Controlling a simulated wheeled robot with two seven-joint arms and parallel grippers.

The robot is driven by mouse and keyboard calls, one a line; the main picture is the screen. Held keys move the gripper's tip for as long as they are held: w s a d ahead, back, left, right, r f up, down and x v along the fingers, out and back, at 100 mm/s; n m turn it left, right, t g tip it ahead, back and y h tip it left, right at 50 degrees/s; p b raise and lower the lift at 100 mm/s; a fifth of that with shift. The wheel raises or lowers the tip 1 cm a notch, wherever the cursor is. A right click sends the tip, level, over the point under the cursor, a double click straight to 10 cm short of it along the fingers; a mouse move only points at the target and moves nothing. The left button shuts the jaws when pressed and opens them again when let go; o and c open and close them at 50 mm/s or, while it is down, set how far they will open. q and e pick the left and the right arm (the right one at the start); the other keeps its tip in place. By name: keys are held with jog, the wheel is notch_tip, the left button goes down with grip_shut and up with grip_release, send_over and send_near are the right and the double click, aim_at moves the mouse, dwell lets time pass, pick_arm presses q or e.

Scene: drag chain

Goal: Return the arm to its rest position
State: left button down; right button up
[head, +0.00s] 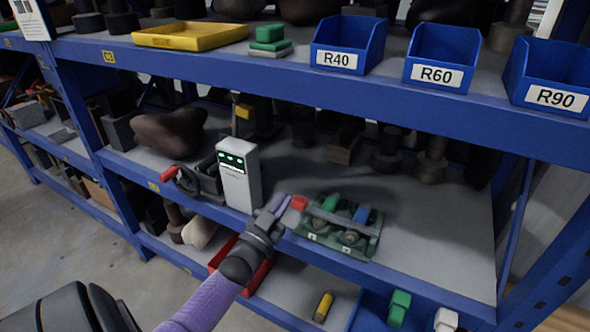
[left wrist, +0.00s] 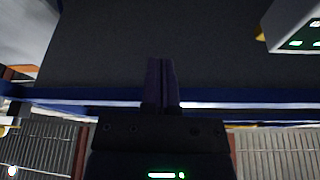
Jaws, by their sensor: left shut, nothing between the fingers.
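My left gripper (head: 278,205) reaches in from the bottom of the head view, at the front edge of the middle shelf (head: 420,230). Its fingers are shut together with nothing between them, as the left wrist view (left wrist: 161,84) also shows. A small red block (head: 299,202) is just beyond the fingertips, beside the green tray (head: 338,243); I cannot tell whether it touches the tray. The tray holds parts with green and blue tops. My right gripper is not in view.
A white box with a lit display (head: 238,177) stands just left of my gripper. Blue bins R40 (head: 337,59), R60 (head: 435,74) and R90 (head: 556,97) are on the upper shelf. A red bin (head: 262,275) is below my forearm. The middle shelf's right part is clear.

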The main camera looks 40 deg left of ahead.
pick_arm(q)
jog(key=shift+v, duration=1.05)
jog(key=s+d+f+g+h, duration=0.1)
jog(key=s+d+f+g, duration=0.15)
jog(key=f, duration=0.55)
jog(key=s+d+f+g+p, duration=0.1)
jog(key=s+d+f+g, duration=0.1)
jog(key=s+f+g, duration=0.35)
jog(key=s+d+f+g+h, duration=0.1)
jog(key=s+d+f+g, duration=0.15)
jog(key=f, duration=0.65)
jog(key=s+d+f+g, duration=0.3)
jog(key=s, duration=0.7)
jog(key=s+d+f+m+g+h, duration=0.1)
jog(key=s+d+f+g, duration=0.2)
jog(key=s, duration=0.7)
jog(key=s+d+f+m+g+p, duration=0.1)
jog(key=s+d+f+g, duration=0.2)
jog(key=s, duration=0.7)
notch_tip(320, 180, down, 2)
jog(key=shift+f+g, duration=0.15)
jog(key=shift+g, duration=1.1)
